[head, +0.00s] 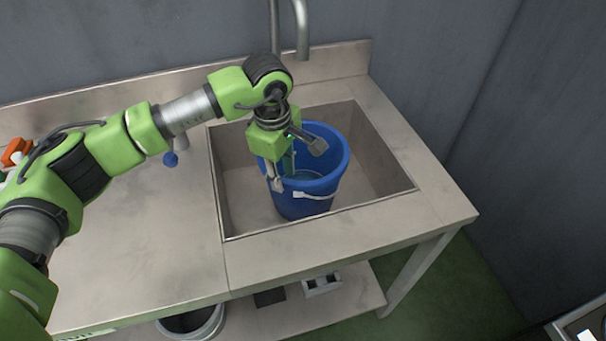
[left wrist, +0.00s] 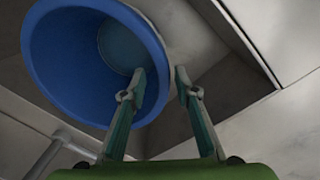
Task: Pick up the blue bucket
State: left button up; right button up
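The blue bucket (head: 308,208) stands upright in the sink (head: 243,200), with its white handle grip (head: 315,195) hanging at the front. My left gripper (head: 297,165) is open at the bucket's left rim, pointing down. One finger is outside the wall and the other is over the bucket's mouth. In the left wrist view the bucket (left wrist: 65,55) fills the upper left. The open fingers (left wrist: 160,74) lie on either side of its rim, with nothing clamped. Whether a finger touches the wall I cannot tell. My right gripper is not in view.
A metal tap (head: 302,30) rises behind the sink. The counter (head: 150,240) left of the sink is mostly clear. A small orange item (head: 15,152) sits at the far left. A grey bucket (head: 192,322) and small items stand on the shelf below. Walls close the back and right.

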aim_at(285, 204)
pick_arm(q)
notch_tip(285, 204, down, 3)
jog(key=shift+w+d+f, duration=0.1)
jog(key=shift+w, duration=0.05)
jog(key=f, duration=0.1)
jog(key=f+p, duration=0.1)
jog(key=f, duration=0.1)
jog(key=f+p, duration=0.1)
jog(key=f, duration=0.1)
jog(key=shift+w+a, duration=0.1)
jog(key=shift+a, duration=0.15)
jog(key=shift+f, duration=0.2)
grip_shut()
jog(key=shift+w+d+r, duration=0.1)
jog(key=shift+r, duration=0.05)
